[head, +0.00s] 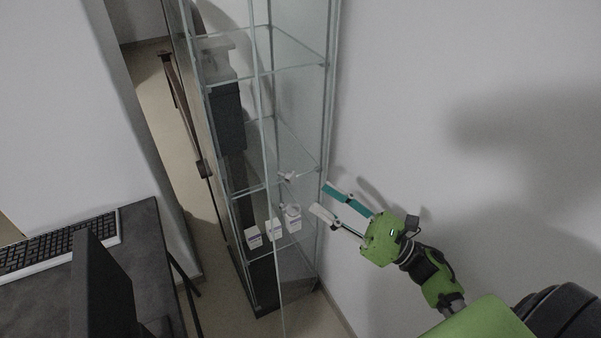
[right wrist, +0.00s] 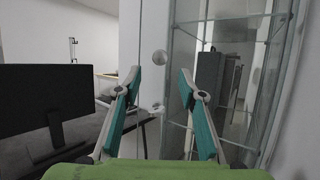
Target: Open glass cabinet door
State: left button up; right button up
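The tall glass cabinet (head: 322,110) stands against the wall in the middle of the head view. Its glass door (head: 283,290) appears ajar, with its lower corner reaching out past the cabinet base. The cabinet also shows in the right wrist view (right wrist: 222,20). My right gripper (head: 330,202) is open and empty at the cabinet's right side, fingers pointing toward the glass. I cannot tell whether it touches. It also shows open in the right wrist view (right wrist: 159,76). My left gripper is out of view.
Small white boxes (head: 253,237) stand inside on a lower shelf. A dark desk (head: 50,290) with a keyboard (head: 60,245) and a monitor (head: 100,295) is at the left. The wall (head: 460,60) is close on the right. Floor shows between desk and cabinet.

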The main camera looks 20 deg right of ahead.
aim_at(294, 179)
jog(key=p+x, duration=0.3)
jog(key=x, duration=0.3)
jog(key=shift+w+a+r, duration=0.1)
jog(key=shift+r, duration=0.15)
jog(key=shift+w+a+p, duration=0.35)
jog(key=shift+w+p, duration=0.05)
jog(key=shift+p, duration=0.05)
grip_shut()
jog(key=shift+d, duration=0.1)
